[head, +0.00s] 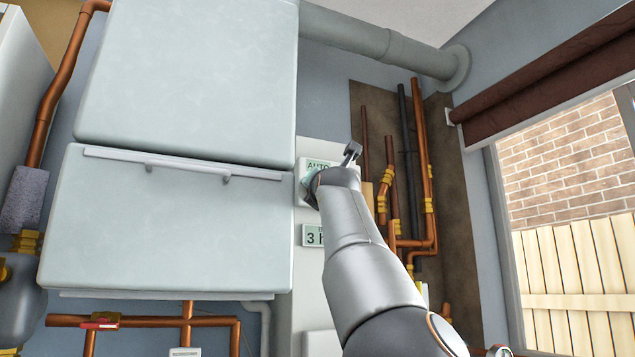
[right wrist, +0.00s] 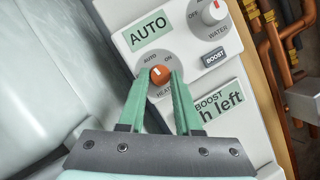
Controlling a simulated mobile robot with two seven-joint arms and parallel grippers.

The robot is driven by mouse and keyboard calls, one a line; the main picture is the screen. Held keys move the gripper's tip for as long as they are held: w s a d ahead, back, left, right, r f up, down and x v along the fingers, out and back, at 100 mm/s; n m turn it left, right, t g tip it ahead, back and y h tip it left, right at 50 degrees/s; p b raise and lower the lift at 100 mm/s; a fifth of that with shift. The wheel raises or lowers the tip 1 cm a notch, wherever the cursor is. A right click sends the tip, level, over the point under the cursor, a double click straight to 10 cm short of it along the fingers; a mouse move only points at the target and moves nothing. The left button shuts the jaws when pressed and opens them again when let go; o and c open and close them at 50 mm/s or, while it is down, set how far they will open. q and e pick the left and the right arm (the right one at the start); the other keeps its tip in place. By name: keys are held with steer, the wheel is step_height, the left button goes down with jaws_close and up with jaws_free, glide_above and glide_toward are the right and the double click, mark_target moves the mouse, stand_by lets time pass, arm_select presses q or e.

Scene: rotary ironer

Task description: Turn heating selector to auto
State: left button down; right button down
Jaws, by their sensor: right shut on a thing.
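The heating selector (right wrist: 160,74) is a small orange knob with a pale pointer mark, on a light round dial in the right wrist view. AUTO and ON are printed above it, and the pointer appears to lean toward AUTO. My right gripper (right wrist: 158,78) has its two green fingers on either side of the knob, shut on it. The fingers partly cover the heating label. In the head view my right arm hides most of the control panel (head: 312,222), including the selector. My left gripper is in neither view.
The water knob (right wrist: 214,12) and a boost button (right wrist: 213,57) sit close beside the selector. A display (right wrist: 148,32) reads AUTO. Copper pipes (head: 428,170) run right of the panel, and a large white boiler casing (head: 165,220) stands left.

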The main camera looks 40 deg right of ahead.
arm_select(q)
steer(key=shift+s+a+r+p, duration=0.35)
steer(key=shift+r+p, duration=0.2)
steer(key=shift+p, duration=0.1)
arm_select(e)
steer(key=shift+m+g, duration=0.4)
steer(key=shift+m, duration=0.8)
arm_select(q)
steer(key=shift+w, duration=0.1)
arm_select(e)
steer(key=c, duration=0.6)
jaws_free()
